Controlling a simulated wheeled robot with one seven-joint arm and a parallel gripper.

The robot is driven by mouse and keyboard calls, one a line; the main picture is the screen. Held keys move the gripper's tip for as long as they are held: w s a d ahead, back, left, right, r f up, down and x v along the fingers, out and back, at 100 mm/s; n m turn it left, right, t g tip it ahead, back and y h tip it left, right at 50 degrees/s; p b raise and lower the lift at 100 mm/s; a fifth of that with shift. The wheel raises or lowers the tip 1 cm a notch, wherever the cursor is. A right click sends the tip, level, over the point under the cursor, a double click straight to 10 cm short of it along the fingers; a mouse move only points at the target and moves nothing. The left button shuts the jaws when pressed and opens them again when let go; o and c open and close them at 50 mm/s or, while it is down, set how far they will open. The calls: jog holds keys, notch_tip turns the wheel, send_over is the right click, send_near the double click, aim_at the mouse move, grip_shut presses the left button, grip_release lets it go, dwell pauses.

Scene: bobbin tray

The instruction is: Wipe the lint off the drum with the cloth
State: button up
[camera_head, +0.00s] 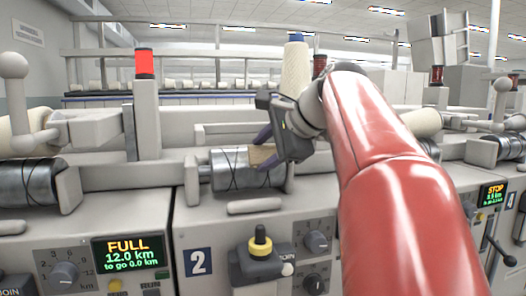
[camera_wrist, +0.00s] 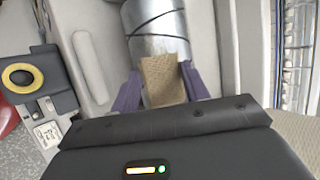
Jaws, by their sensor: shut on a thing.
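The drum (camera_head: 226,170) is a shiny metal cylinder with dark lines around it, lying level in the machine section marked 2. It also shows at the top of the wrist view (camera_wrist: 155,22). My gripper (camera_head: 267,160) is at the drum's right part, its purple fingers shut on a tan cloth (camera_wrist: 162,80). In the wrist view the cloth lies over the drum's surface between the fingers and seems to touch it. The cloth also shows in the head view (camera_head: 262,155). I cannot make out lint on the drum; the cloth and gripper hide part of it.
A display reading FULL (camera_head: 128,254) is at the left. A second drum (camera_head: 28,182) is further left. A cream yarn cone (camera_head: 295,70) stands behind my gripper. A red lamp (camera_head: 145,62) rises at the left.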

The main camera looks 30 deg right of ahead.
aim_at(225, 160)
jog(key=shift+w+a, duration=0.25)
jog(key=shift+a, duration=0.8)
jog(key=shift+w+a, duration=0.2)
jog(key=shift+a, duration=0.9)
jog(key=shift+w+a, duration=0.25)
jog(key=shift+a, duration=0.8)
jog(key=shift+s+d, duration=0.25)
jog(key=shift+d, duration=0.9)
jog(key=shift+s+d, duration=0.2)
jog(key=shift+d, duration=0.95)
jog(key=shift+s+d, duration=0.25)
jog(key=shift+d, duration=0.9)
jog(key=shift+a, duration=0.15)
jog(key=shift+w+a, duration=0.25)
jog(key=shift+a, duration=0.85)
jog(key=shift+w+a, duration=0.2)
jog(key=shift+a, duration=0.9)
jog(key=shift+w+a, duration=0.25)
jog(key=shift+a, duration=0.85)
jog(key=s+a+r, duration=0.1)
jog(key=s+r, duration=0.3)
jog(key=s, duration=0.1)
jog(key=shift+s+r, duration=0.15)
jog(key=shift+r, duration=0.1)
